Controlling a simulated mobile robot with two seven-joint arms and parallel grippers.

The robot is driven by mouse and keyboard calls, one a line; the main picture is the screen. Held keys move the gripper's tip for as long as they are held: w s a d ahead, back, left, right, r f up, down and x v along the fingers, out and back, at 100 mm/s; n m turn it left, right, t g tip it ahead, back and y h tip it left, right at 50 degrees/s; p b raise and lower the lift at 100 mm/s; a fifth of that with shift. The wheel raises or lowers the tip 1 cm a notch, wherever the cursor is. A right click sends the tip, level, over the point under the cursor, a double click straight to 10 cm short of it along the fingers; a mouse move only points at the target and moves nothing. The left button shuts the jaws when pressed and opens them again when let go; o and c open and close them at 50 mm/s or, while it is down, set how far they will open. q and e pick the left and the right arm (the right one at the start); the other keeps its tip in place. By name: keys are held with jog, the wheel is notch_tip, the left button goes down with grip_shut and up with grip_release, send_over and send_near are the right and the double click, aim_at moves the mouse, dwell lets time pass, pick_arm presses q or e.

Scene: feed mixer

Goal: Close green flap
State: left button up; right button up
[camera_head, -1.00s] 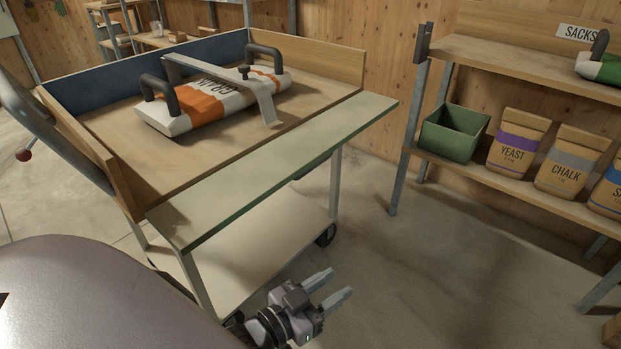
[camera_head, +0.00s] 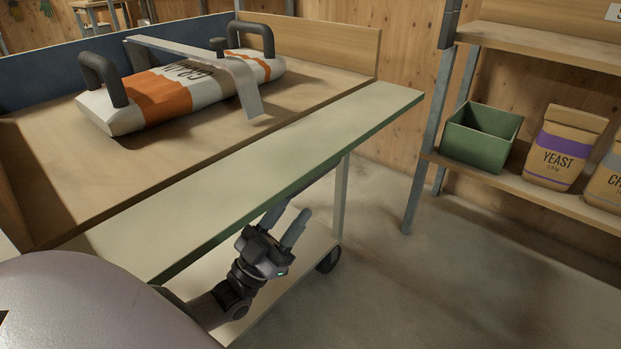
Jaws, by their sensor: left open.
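The green flap (camera_head: 262,170) is a long pale-green board along the near side of the wooden cart (camera_head: 190,165). It lies about flat, folded outward, so that side of the cart is open. My left gripper (camera_head: 283,225) is below the flap's outer edge, near its middle. Its fingers are apart, empty and point up towards the flap's underside; the picture does not show clearly whether a fingertip touches it. My right gripper is not in view.
A grain sack (camera_head: 185,90) with dark handles lies in the cart under a metal strap (camera_head: 205,62). A lower shelf (camera_head: 300,245) sits beneath. On the right, a rack holds a green bin (camera_head: 478,138) and a yeast bag (camera_head: 563,150). Floor between is clear.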

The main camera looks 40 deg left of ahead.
aim_at(301, 161)
pick_arm(q)
jog(key=shift+b+x, duration=0.45)
jog(key=shift+x, duration=3.2)
jog(key=shift+a+r, duration=0.1)
jog(key=shift+a, duration=0.1)
grip_shut()
